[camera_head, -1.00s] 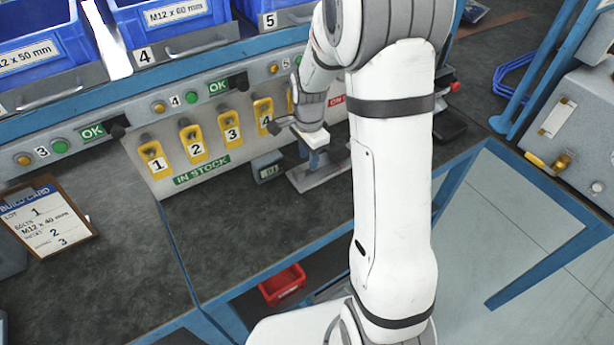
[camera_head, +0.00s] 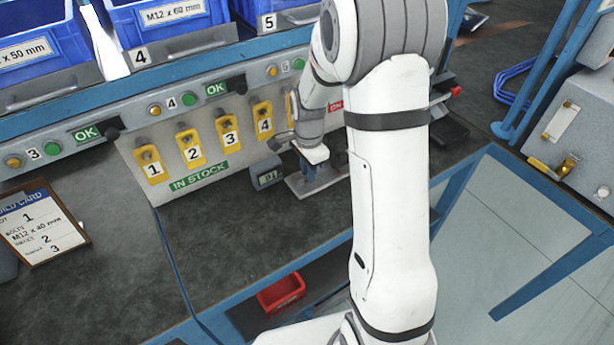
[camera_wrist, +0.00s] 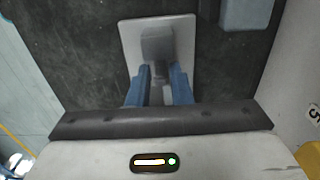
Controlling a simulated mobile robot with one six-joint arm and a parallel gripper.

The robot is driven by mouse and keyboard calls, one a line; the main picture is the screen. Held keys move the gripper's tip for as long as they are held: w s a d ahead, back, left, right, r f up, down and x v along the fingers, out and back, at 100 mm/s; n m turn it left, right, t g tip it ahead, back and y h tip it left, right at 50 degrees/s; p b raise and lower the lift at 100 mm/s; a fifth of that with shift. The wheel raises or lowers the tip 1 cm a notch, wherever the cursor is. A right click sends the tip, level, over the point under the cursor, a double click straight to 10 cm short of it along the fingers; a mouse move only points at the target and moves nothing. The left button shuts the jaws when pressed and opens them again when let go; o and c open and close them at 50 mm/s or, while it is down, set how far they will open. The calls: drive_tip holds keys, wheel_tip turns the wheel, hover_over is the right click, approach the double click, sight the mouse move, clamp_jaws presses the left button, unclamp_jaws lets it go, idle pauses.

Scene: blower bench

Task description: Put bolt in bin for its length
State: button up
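My gripper (camera_wrist: 161,82) shows two blue fingers with a gap between them, pointing down over a grey upright block (camera_wrist: 157,45) on a light metal plate (camera_wrist: 183,30). The block shows between and beyond the fingertips; I cannot tell whether they touch it. I can make out no bolt in either view. Blue bins stand at the top left: one labelled x 50 mm (camera_head: 35,70), bin 4 labelled M12 x 60 mm (camera_head: 160,35), and part of bin 5 (camera_head: 265,8).
A build card (camera_head: 42,222) reading M12 x 40 mm lies at the left. Yellow numbered tags (camera_head: 190,150) hang on the In Stock panel. A small display box (camera_head: 267,174) stands beside the plate. A red tray (camera_head: 281,293) sits below the bench edge. The dark bench middle is clear.

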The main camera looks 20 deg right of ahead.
drive_tip(key=c, duration=0.3)
wheel_tip(320, 180, up, 7)
drive_tip(key=p, duration=0.5)
drive_tip(key=shift+r, duration=0.15)
drive_tip(key=shift+f, duration=0.2)
